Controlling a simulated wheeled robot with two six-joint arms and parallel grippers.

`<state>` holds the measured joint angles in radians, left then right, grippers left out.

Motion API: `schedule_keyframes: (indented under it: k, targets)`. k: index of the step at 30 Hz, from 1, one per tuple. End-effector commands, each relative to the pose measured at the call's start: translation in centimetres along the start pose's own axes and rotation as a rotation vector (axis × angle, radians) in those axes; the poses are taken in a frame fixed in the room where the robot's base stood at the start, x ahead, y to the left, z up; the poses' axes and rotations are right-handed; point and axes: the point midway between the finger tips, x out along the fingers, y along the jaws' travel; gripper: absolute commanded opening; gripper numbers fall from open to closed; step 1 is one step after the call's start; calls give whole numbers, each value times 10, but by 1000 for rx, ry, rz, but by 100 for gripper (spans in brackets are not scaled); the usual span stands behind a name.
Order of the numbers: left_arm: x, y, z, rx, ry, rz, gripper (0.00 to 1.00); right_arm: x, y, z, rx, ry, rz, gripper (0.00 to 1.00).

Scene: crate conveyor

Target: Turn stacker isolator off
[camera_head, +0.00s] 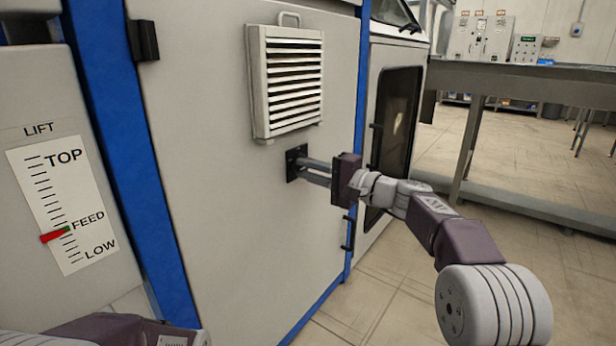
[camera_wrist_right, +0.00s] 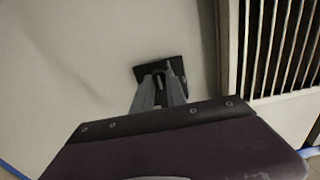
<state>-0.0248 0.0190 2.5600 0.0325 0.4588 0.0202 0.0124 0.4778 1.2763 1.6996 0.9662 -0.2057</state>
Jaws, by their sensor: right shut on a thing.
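The stacker isolator (camera_head: 292,163) is a small dark square plate on the light grey cabinet side, just below a louvred vent. My right gripper (camera_head: 303,168) reaches it from the right, with its fingers against the plate. In the right wrist view the isolator (camera_wrist_right: 181,70) shows as a dark plate beyond the fingers (camera_wrist_right: 160,88), which close on its middle. The knob itself is mostly hidden between the fingertips, and its angle cannot be told. Part of my left arm shows at the bottom left of the head view; its gripper is out of view.
The louvred vent (camera_head: 290,82) stands out from the cabinet (camera_head: 200,130) just above the isolator. A lift scale (camera_head: 62,205) with a red pointer near FEED is at left. A dark-windowed door (camera_head: 393,130) is right of the isolator. A grey table (camera_head: 520,75) stands at right, with open floor before it.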

Motion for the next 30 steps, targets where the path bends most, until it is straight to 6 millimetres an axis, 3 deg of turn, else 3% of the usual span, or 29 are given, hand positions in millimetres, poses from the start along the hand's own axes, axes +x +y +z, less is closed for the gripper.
schedule_keyframes:
  k: [15, 16, 18, 27, 30]
  targets:
    - [3, 0, 0, 0, 0, 0, 36, 0, 1, 0, -18, -2, 2, 0]
    - [3, 0, 0, 0, 0, 0, 36, 0, 1, 0, -18, -2, 2, 20]
    - [3, 0, 0, 0, 0, 0, 36, 0, 1, 0, -18, -2, 1, 39]
    - [2, 0, 0, 0, 0, 0, 36, -1, 0, 0, -18, -1, 1, 39]
    - [-2, 0, 0, 0, 0, 0, 36, -11, -2, 0, -18, 1, 1, 39]
